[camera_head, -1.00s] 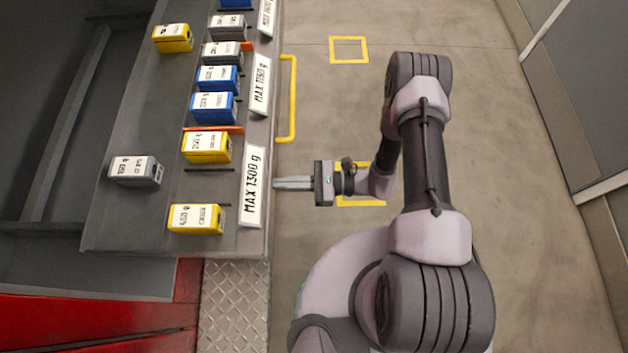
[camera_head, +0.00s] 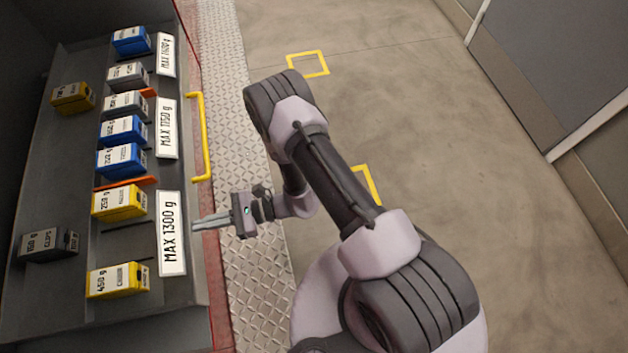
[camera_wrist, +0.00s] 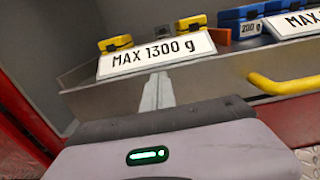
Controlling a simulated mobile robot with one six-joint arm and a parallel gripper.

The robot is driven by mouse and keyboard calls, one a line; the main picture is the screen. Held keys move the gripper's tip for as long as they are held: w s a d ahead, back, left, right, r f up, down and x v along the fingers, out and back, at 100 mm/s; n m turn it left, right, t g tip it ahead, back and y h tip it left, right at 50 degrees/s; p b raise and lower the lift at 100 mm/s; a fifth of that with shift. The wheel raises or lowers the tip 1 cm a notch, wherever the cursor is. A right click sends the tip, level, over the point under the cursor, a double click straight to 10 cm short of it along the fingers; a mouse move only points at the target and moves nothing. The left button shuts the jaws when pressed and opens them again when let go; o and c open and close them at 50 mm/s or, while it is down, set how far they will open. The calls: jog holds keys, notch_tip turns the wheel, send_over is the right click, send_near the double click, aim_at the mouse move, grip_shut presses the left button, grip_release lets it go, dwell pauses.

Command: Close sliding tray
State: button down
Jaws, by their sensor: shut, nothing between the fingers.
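The sliding tray (camera_head: 60,200) is a grey tray at the left in the head view, loaded with labelled weight blocks. Its front edge lies close to the red edge strip (camera_head: 212,270) beside the diamond-plate step. The yellow handle (camera_head: 205,140) is on its front. My gripper (camera_head: 197,224) is shut and empty, pointing left at the tray front by the MAX 1300 g sign (camera_head: 171,234). In the wrist view my shut fingers (camera_wrist: 157,82) overlap the tray's front wall (camera_wrist: 105,97), below the sign and left of the handle (camera_wrist: 285,82). Contact looks likely but cannot be confirmed.
Yellow (camera_head: 118,280), blue (camera_head: 121,160) and grey blocks (camera_head: 48,244) stand on the tray. Orange dividers (camera_head: 125,183) separate groups. The diamond-plate step (camera_head: 258,285) runs under my gripper. Open concrete floor (camera_head: 370,90) lies right, with yellow floor squares (camera_head: 308,64).

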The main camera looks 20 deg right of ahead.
jog(key=shift+w+a+r, duration=0.1)
jog(key=shift+a, duration=1.05)
jog(key=shift+r, duration=0.15)
jog(key=shift+w, duration=0.15)
